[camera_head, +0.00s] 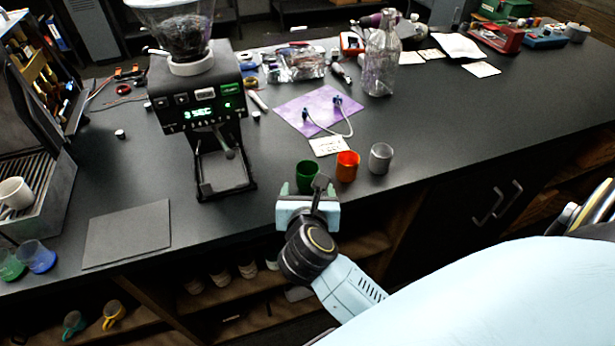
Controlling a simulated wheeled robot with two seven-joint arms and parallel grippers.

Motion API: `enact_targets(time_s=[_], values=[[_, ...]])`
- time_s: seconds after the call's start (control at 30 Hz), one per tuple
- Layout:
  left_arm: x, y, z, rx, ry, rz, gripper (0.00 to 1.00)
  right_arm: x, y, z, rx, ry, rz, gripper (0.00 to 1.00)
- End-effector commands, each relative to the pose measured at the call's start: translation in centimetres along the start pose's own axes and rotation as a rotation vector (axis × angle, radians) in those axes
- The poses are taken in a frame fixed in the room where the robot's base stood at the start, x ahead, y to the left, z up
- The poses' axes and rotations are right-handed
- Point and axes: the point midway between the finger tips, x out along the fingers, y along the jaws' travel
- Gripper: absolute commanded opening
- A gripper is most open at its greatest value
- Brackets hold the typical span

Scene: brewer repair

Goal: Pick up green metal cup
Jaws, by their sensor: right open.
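The green metal cup (306,172) stands upright on the dark counter near its front edge, at the left end of a short row of cups. My right gripper (303,189) is at the counter's front edge, just in front of the green cup. Its jaws are open, and its fingers point toward the cup. The lower part of the cup is partly hidden by the gripper, so I cannot tell whether they touch. My left gripper is not in view.
A coffee grinder (197,112) stands to the left. A glass bottle (381,66) stands behind.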

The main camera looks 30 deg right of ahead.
Motion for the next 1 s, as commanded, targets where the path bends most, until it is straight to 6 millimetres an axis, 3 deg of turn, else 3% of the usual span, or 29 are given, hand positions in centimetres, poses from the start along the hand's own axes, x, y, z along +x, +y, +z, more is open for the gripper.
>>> enact_targets(time_s=[0.13,0.43,0.7,1.0], values=[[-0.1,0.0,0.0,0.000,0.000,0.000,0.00,2.8,0.0,0.1,-0.004,-0.002,-0.001,0.72],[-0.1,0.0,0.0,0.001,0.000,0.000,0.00,5.3,0.0,0.0,-0.004,-0.004,0.000,0.72],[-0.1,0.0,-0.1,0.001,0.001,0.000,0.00,9.0,0.2,-0.3,-0.003,-0.004,0.000,0.72],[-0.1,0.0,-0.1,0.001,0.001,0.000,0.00,9.6,0.1,-0.4,-0.002,-0.002,0.001,0.72]])
